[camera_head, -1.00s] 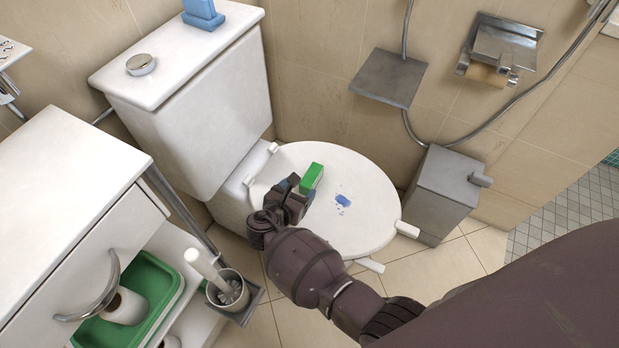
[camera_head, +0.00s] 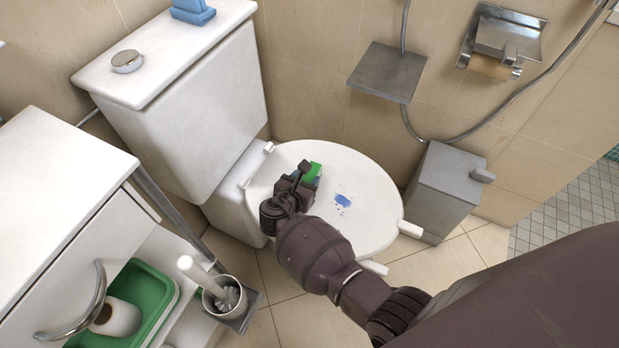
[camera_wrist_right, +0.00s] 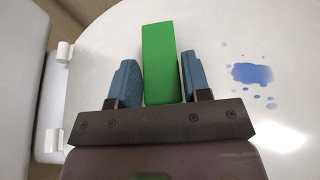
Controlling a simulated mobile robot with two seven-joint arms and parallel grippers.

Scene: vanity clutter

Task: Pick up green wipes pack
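The green wipes pack (camera_head: 314,172) lies on the closed white toilet lid (camera_head: 360,185), partly hidden by my right gripper in the head view. My right gripper (camera_head: 300,176) is at the pack from its near left side. In the right wrist view, the green pack (camera_wrist_right: 160,62) lies between the two blue fingers of my right gripper (camera_wrist_right: 160,78) and extends past their tips. The fingers look open, one on each side, with very little space to the pack. My left gripper is not in view.
A blue spill (camera_head: 342,200) marks the lid right of the pack. The toilet tank (camera_head: 190,125) stands behind left, a grey bin (camera_head: 442,190) at the right. A toilet brush holder (camera_head: 232,300) and white cabinet (camera_head: 60,200) are at the left.

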